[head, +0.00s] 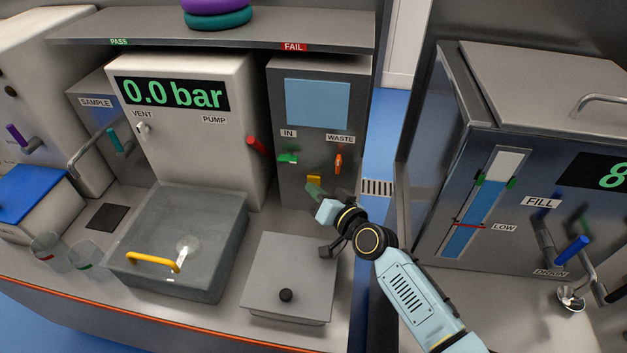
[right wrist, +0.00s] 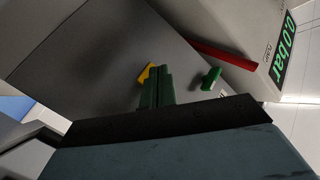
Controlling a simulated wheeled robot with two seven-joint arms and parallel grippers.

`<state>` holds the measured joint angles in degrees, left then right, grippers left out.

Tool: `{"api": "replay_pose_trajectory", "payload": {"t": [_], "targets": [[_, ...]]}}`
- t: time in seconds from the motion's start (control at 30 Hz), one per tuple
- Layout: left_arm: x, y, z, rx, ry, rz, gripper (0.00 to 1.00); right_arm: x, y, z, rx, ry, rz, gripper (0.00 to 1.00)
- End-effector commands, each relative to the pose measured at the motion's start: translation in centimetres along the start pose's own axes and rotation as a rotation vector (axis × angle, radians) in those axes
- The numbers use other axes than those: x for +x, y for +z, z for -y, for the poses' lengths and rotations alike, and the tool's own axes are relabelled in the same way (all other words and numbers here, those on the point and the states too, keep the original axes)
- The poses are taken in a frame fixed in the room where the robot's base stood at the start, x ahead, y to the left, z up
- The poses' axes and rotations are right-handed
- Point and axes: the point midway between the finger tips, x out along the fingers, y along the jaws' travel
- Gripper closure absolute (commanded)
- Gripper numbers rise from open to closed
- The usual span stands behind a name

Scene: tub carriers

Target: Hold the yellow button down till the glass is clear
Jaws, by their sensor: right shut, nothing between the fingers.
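The yellow button (head: 314,179) sits low on the front of the grey cabinet (head: 290,188). The cabinet's square glass (head: 318,102) above it is an even light blue. My right gripper (head: 313,189) is shut and empty, its green fingertips just below the button. In the right wrist view the yellow button (right wrist: 146,74) shows right beside the shut fingertips (right wrist: 157,72), which partly cover it. I cannot tell whether they touch or press it. My left gripper is out of view.
A green lever (head: 288,158) under IN and an orange lever (head: 338,163) under WASTE are close above the button. A red lever (head: 258,146) juts out at the left. A grey lidded box (head: 291,265) and a sink-like tub (head: 190,275) stand in front.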

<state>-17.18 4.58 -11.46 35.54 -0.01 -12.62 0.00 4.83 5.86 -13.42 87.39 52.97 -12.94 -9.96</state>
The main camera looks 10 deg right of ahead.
Motion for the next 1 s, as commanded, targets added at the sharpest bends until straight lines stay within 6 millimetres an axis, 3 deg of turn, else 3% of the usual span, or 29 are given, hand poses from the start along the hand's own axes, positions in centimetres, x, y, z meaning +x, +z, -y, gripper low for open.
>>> {"api": "replay_pose_trajectory", "payload": {"t": [0.5, 1.0], "targets": [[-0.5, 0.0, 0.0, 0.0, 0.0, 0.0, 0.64, -0.8, 0.7, 0.6, 0.0, 0.0, 0.003, 1.0], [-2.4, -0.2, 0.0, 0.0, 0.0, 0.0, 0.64, -3.9, 2.9, 2.9, 0.002, 0.0, 0.003, 1.0]]}}
